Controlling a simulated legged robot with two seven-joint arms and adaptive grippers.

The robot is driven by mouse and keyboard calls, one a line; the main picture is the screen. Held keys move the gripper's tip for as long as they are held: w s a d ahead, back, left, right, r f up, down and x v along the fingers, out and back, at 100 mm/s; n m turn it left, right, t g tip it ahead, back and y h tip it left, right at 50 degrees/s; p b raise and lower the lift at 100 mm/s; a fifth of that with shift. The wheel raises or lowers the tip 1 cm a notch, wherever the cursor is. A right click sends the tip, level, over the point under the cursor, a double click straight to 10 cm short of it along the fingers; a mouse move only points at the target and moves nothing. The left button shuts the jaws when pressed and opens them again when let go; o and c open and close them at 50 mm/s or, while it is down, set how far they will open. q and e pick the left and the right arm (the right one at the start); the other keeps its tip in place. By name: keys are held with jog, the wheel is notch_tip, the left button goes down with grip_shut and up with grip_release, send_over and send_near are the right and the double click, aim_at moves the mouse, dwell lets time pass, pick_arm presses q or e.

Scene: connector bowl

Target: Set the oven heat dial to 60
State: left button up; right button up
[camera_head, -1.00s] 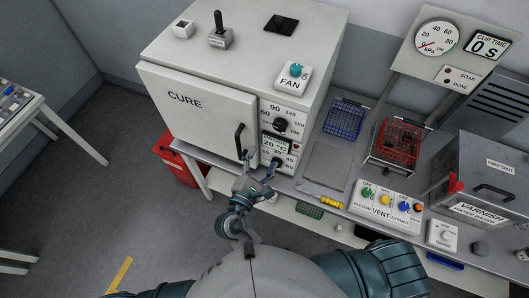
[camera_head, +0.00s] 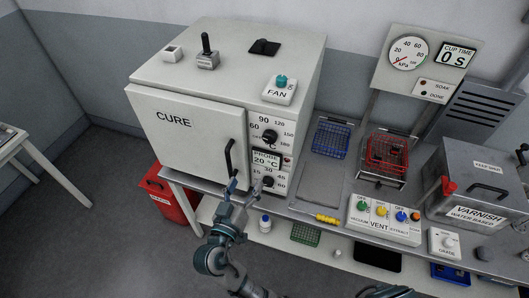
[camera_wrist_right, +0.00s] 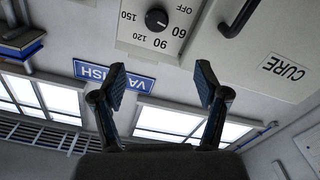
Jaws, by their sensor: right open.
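The CURE oven (camera_head: 190,130) stands with its door shut. Its black heat dial (camera_head: 269,136) is on the front panel, ringed by numbers including 60, 90, 120 and 150. It also shows upside down in the right wrist view (camera_wrist_right: 157,18), with an OFF label. I cannot clearly read its setting. My right gripper (camera_head: 244,190) is in front of the oven, below the heat dial and near the lower dial (camera_head: 268,183). My left gripper is not in view.
The oven door handle (camera_head: 229,157) sticks out left of the dials. A probe display (camera_head: 266,160) reading 20 °C sits between the two dials. Right of the oven are a blue basket (camera_head: 331,138), a red basket (camera_head: 386,152) and the VENT panel (camera_head: 383,220).

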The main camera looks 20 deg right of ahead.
jog(key=m+p, duration=0.1)
jog(key=p, duration=0.2)
send_near(269, 140)
jog(key=p+x, duration=0.1)
jog(key=x, duration=0.8)
jog(key=shift+w+a+r+p, duration=0.1)
jog(key=shift+w+a+p, duration=0.2)
jog(key=shift+p, duration=0.1)
jog(key=shift+w+d, duration=0.15)
jog(key=shift+d, duration=0.1)
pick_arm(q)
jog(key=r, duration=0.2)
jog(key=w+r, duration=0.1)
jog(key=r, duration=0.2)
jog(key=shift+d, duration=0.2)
pick_arm(e)
jog(key=shift+d, duration=0.35)
